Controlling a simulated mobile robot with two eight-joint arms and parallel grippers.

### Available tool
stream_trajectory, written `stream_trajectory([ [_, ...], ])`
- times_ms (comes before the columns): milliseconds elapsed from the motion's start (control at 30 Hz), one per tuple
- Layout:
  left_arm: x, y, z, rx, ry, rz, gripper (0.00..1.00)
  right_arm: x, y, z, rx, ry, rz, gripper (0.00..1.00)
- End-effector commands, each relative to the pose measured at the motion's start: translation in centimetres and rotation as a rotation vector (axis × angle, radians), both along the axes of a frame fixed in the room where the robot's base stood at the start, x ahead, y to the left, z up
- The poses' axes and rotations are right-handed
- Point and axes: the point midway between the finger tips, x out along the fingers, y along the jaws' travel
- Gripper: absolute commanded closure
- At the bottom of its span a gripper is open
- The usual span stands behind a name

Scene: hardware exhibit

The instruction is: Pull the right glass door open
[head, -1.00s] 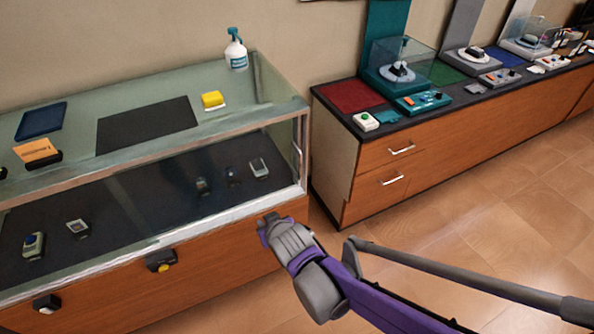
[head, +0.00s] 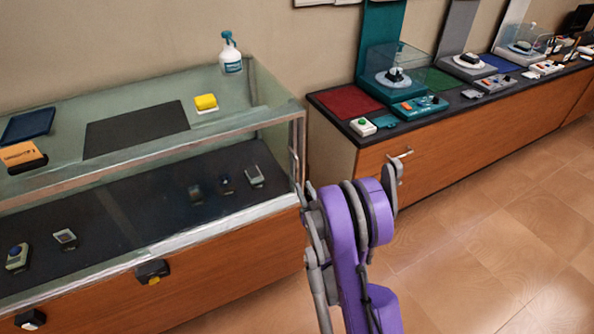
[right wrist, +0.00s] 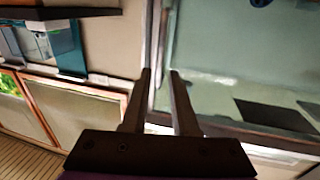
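The glass display case (head: 150,185) stands at left in the head view, with glass above a wooden base. A slim upright handle (head: 294,167) is at its right front corner. I cannot make out the right glass door's outline, but its glass looks shut. My right gripper (head: 303,190) is close to this corner, partly hidden by my purple wrist. In the right wrist view its two fingers (right wrist: 160,73) are apart, with a pale upright frame edge (right wrist: 155,40) behind and between them. Contact with the handle cannot be told. My left gripper is out of view.
A spray bottle (head: 230,54) and a yellow sponge (head: 206,102) are on the case top. Locks (head: 152,271) sit on the wooden front. A wooden counter (head: 440,160) with exhibits stands to the right. The tiled floor (head: 480,250) in front is clear.

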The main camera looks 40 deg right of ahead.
Motion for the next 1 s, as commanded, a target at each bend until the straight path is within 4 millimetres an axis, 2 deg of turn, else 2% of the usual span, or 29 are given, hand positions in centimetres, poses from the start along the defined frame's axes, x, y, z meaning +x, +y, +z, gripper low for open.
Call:
stream_trajectory([
  [33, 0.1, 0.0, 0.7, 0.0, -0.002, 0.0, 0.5, 1.0, -0.5, 0.3, 0.001, -0.002, 0.001, 0.73],
  [200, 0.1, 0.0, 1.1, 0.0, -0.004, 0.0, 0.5, 3.9, -2.1, 0.2, 0.001, 0.0, 0.001, 0.73],
  [400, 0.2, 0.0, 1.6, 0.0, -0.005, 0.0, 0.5, 6.5, -3.5, 0.2, 0.001, 0.0, 0.0, 0.73],
  [600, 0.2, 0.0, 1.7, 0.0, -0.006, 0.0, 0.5, 7.5, -4.1, 0.1, 0.001, 0.0, 0.0, 0.73],
  [833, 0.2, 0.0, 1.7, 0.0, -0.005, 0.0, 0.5, 7.5, -4.1, 0.1, 0.0, 0.001, 0.0, 0.73],
  [867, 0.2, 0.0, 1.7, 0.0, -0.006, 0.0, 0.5, 7.5, -4.1, 0.1, 0.0, 0.001, 0.0, 0.75],
  [1000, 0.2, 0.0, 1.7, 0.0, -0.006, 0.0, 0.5, 7.5, -4.1, 0.1, 0.0, 0.001, 0.0, 1.0],
])
